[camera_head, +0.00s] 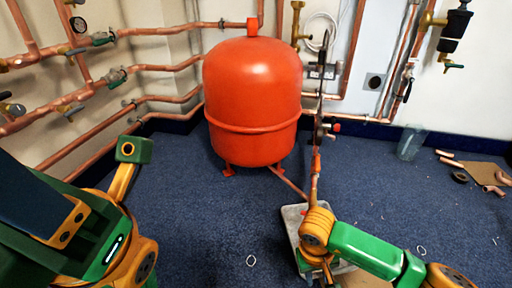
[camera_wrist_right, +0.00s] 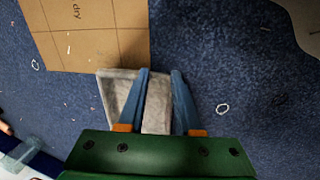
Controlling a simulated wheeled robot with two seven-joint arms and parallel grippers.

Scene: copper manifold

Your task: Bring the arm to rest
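My right arm comes in from the right in the head view, with its orange wrist bent down over a grey tray (camera_head: 292,213) on the floor. My right gripper (camera_wrist_right: 160,74) shows in the right wrist view as two blue fingers held apart. The grey tray (camera_wrist_right: 113,90) lies beyond and between the fingers, and I see no object gripped. In the head view this gripper is largely hidden by the wrist. My left arm fills the lower left of the head view. Its gripper is not visible there.
A red vessel (camera_head: 252,95) stands on blue carpet. Copper pipes (camera_head: 165,65) run along the walls. A clear beaker (camera_head: 411,142) and loose copper pieces (camera_head: 450,161) are on the right. A cardboard sheet (camera_wrist_right: 85,35) lies beside the tray. Carpet between my arms is mostly clear.

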